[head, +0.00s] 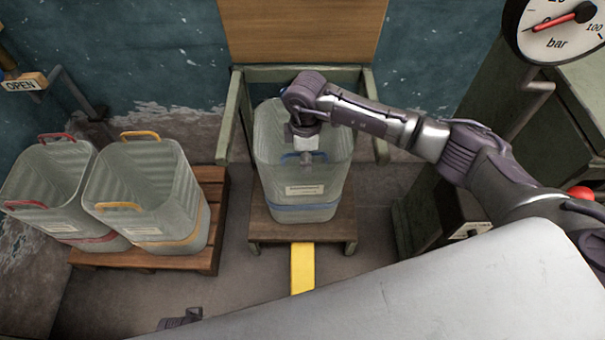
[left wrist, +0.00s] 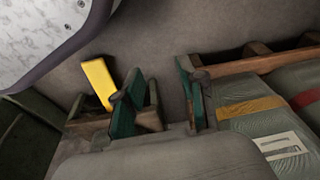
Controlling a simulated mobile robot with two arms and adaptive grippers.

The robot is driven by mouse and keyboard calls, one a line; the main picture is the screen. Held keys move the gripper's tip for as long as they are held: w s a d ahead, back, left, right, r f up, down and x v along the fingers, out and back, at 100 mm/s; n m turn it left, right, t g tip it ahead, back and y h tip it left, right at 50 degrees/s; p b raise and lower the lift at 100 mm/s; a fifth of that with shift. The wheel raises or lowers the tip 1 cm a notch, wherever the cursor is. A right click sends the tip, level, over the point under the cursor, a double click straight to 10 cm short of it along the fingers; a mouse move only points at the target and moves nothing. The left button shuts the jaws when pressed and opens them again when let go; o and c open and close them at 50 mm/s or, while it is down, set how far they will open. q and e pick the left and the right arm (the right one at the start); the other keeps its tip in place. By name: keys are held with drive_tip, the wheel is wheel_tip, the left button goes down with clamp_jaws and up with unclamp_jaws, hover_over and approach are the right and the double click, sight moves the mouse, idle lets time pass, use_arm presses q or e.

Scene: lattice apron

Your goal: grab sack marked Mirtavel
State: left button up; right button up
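I see no sack with a readable Mirtavel mark. A grey-green bin with a blue band and blue handle (head: 300,200) stands upright on a low wooden stand in the middle of the head view. Its front label is too small to read. My right gripper (head: 306,155) points down at the bin's opening, close to the blue handle; its fingers are too small to tell open or shut. In the left wrist view my left gripper (left wrist: 160,98) has its two green-padded fingers apart, with only floor between them.
Two similar bins, one red-handled (head: 45,190) and one yellow-handled (head: 150,190), stand on a wooden pallet (head: 205,262) at left. A yellow floor strip (head: 302,268) runs from the stand. A green frame (head: 235,120) flanks the middle bin. A pressure gauge (head: 550,35) hangs upper right.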

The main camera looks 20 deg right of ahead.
wheel_tip(320, 180, down, 4)
drive_tip(key=shift+w+r, duration=0.1)
drive_tip(key=shift+w, duration=0.05)
use_arm(q)
drive_tip(key=shift+w+r, duration=0.25)
drive_tip(key=shift+r, duration=0.35)
drive_tip(key=shift+w+r, duration=0.25)
drive_tip(key=shift+r, duration=0.3)
use_arm(e)
clamp_jaws()
